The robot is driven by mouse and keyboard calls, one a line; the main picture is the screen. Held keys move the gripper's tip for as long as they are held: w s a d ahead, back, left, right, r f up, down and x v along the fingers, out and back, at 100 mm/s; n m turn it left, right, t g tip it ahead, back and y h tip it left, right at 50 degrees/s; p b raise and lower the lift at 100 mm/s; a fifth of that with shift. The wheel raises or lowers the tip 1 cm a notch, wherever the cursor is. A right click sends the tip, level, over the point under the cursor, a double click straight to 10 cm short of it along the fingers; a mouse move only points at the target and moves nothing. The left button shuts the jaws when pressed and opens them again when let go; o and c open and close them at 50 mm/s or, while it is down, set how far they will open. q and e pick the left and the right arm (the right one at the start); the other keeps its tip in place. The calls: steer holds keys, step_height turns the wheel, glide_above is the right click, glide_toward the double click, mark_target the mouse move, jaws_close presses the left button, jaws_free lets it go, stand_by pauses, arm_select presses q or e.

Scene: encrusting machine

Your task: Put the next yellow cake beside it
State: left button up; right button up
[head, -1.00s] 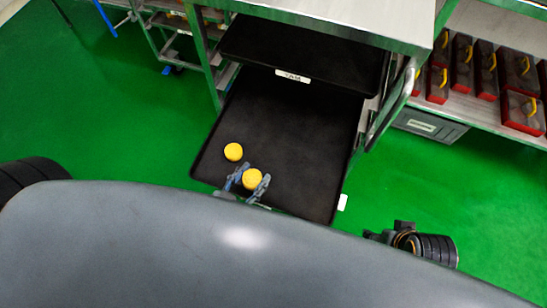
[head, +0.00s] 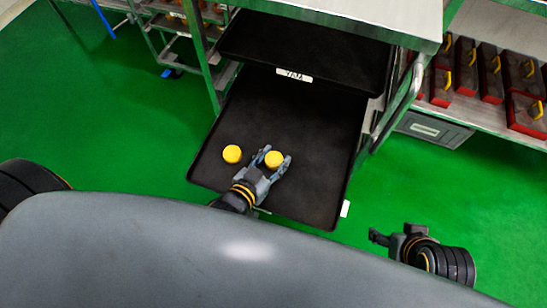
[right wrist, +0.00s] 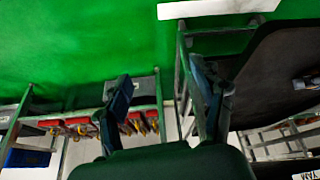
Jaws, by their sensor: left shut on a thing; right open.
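A yellow cake (head: 232,154) rests on the black tray (head: 310,200) near its left edge. A second yellow cake (head: 274,159) is to its right, between the fingers of my left gripper (head: 272,158). The left gripper is shut on this cake, over the front half of the tray; I cannot tell if the cake touches the tray. A gap separates the two cakes. My right gripper (head: 378,237) is off to the right of the tray, over the green floor. In the right wrist view its fingers (right wrist: 168,95) are spread, with nothing between them.
Another black tray (head: 305,45) sits higher in the metal rack, with a white label on its front. Red boxes (head: 525,110) with yellow handles stand on a shelf at the right, above a grey bin (head: 432,128). The tray's right side is bare.

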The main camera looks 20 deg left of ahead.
mark_target(273, 160)
arm_select(q)
steer(key=shift+f, duration=0.1)
steer(key=o, duration=1.1)
steer(key=shift+o, duration=0.2)
steer(key=shift+s+a+r, duration=0.1)
steer(key=shift+s+r, duration=0.1)
steer(key=shift+s, duration=0.1)
steer(key=p+v, duration=0.1)
steer(key=v, duration=0.2)
steer(key=shift+s+r, duration=0.1)
steer(key=p+v, duration=0.1)
steer(key=v, duration=0.6)
steer(key=shift+s+p, duration=0.2)
steer(key=shift+p, duration=0.15)
steer(key=shift+s+a+r, duration=0.1)
steer(key=shift+s+r, duration=0.05)
steer(key=shift+s, duration=0.2)
arm_select(e)
steer(key=shift+s+d+r+g, duration=0.15)
steer(key=shift+s+g, duration=0.15)
steer(key=shift+s, duration=0.15)
steer(key=shift+s+d+g, duration=0.1)
steer(key=shift+s+g, duration=0.2)
steer(key=shift+s, duration=0.15)
